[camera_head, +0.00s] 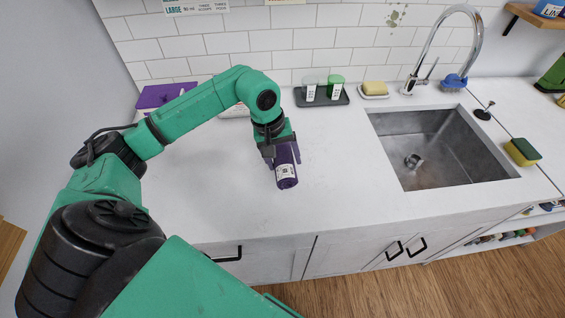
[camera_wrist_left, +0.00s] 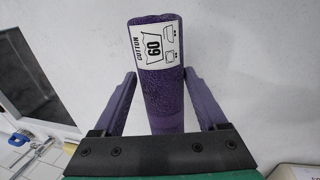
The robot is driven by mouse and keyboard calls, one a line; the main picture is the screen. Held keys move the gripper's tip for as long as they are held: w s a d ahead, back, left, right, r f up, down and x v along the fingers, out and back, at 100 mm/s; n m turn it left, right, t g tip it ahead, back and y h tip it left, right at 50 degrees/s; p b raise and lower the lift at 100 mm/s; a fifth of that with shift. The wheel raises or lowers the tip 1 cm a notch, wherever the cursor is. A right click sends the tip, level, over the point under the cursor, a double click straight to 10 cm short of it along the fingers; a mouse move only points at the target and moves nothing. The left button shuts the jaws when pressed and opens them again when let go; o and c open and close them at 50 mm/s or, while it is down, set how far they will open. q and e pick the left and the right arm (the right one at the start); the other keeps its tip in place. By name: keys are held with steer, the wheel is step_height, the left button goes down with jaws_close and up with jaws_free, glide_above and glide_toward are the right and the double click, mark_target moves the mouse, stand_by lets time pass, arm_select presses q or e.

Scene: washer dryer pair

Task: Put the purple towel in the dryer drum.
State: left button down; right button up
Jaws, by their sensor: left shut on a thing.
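The purple towel (camera_head: 285,179) is a rolled cylinder with a white label, above the white counter. It also shows in the left wrist view (camera_wrist_left: 160,95), where the label reads "COTTON 60". My left gripper (camera_head: 283,160) points down and is shut on the towel, one finger on each side of it. In the left wrist view the gripper's fingers (camera_wrist_left: 160,92) flank the roll. Whether the towel touches the counter is hard to tell. The dryer and its drum are not in view. My right gripper is not in view.
A steel sink (camera_head: 440,150) with a tall faucet (camera_head: 477,45) lies to the right. A dark tray (camera_head: 321,98), a yellow soap bar (camera_head: 375,88) and a purple item (camera_head: 163,95) stand along the back. The counter (camera_head: 340,185) around the towel is clear; cabinet handles (camera_head: 228,255) show below its front edge.

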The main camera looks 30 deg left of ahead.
arm_select(q)
steer(key=f, duration=0.2)
steer(key=f+p, duration=0.1)
steer(key=shift+s+d+f, duration=0.2)
steer(key=shift+f, duration=0.15)
steer(key=shift+a+f, duration=0.1)
steer(key=shift+f, duration=0.1)
steer(key=shift+c, duration=0.5)
jaws_free()
steer(key=shift+o, duration=0.5)
steer(key=shift+r, duration=0.1)
